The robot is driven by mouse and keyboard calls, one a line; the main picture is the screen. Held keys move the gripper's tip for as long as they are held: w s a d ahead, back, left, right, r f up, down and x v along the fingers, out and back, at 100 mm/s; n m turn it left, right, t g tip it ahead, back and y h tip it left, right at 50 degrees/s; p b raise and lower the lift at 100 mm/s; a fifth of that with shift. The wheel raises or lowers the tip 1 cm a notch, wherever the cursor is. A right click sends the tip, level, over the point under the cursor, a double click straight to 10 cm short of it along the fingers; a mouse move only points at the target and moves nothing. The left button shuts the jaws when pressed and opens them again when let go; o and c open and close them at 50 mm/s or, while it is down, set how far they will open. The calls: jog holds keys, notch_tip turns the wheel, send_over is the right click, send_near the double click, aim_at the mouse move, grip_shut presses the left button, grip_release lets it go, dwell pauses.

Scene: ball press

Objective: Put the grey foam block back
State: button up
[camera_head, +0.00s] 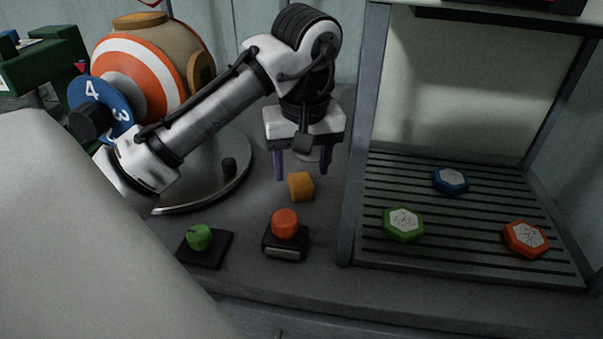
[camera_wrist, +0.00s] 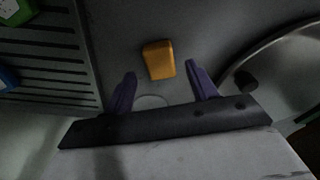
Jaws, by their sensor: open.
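My gripper (camera_head: 302,172) hangs over the grey counter with its two purple fingers pointing down. It is open and nothing is between the fingers. It also shows in the wrist view (camera_wrist: 161,76). A small yellow-orange block (camera_head: 301,187) sits on the counter just below and in front of the fingertips. In the wrist view the block (camera_wrist: 158,60) lies beyond the fingertips, roughly centred between them. A pale round mark or disc (camera_wrist: 152,101) shows behind it, partly covered by my gripper. I cannot make out a grey foam block in either view.
A red button (camera_head: 285,223) and a green knob (camera_head: 199,237) stand on the counter's front. A slatted press bed (camera_head: 460,270) at right holds green (camera_head: 404,225), blue (camera_head: 450,180) and orange (camera_head: 526,239) hexagonal pieces. A round metal tray (camera_head: 235,170) and striped machine (camera_head: 150,75) stand left.

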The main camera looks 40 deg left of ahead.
aim_at(304, 187)
notch_tip(304, 187, up, 8)
jog(key=p, duration=0.1)
jog(key=shift+s+d+r, duration=0.15)
jog(key=shift+s+d, duration=0.15)
jog(key=shift+d, duration=0.1)
